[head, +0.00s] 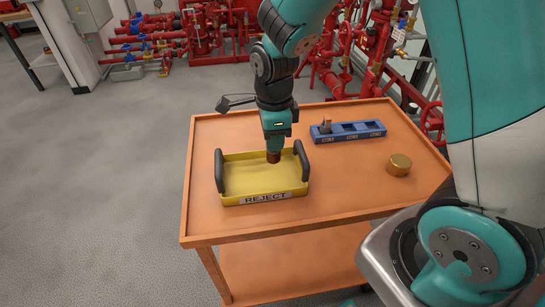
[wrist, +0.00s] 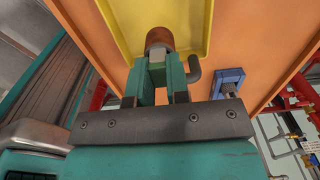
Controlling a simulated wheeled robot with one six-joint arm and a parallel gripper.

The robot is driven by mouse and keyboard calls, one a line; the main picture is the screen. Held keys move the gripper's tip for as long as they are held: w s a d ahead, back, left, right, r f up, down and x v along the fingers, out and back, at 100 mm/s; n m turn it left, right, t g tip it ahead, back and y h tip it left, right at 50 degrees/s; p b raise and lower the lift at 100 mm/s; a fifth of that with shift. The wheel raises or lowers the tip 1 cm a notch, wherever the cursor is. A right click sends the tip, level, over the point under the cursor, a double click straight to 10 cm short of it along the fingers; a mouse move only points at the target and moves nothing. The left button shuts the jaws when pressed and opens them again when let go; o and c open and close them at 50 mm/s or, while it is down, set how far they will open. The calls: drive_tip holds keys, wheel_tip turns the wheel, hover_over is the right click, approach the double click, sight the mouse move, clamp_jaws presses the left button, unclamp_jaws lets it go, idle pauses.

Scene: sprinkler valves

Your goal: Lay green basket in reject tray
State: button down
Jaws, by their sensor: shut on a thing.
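The reject tray (head: 262,175) is yellow with two dark side handles and a REJECT label on its front. It lies on the orange cart, and part of it shows in the wrist view (wrist: 190,22). My gripper (head: 274,143) points down over the tray's far half. Its fingers, also in the wrist view (wrist: 158,75), are shut on a brown-ended piece (head: 273,157) with a grey shank, seen in the wrist view (wrist: 158,38). The piece hangs over the tray; I cannot tell if it touches the floor. No green basket is recognisable; only my gripper is green.
A blue rack (head: 361,131) with labelled slots stands at the cart's back, a grey piece (head: 325,126) in its left slot. A brass cylinder (head: 399,164) stands at the right. The orange cart top (head: 340,185) is clear between them. Red pipes and valves (head: 200,35) stand behind.

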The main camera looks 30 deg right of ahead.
sight(274, 156)
drive_tip(key=shift+f, duration=2.75)
drive_tip(key=shift+f, duration=0.2)
drive_tip(key=c, duration=1.1)
unclamp_jaws()
drive_tip(key=shift+r, duration=0.15)
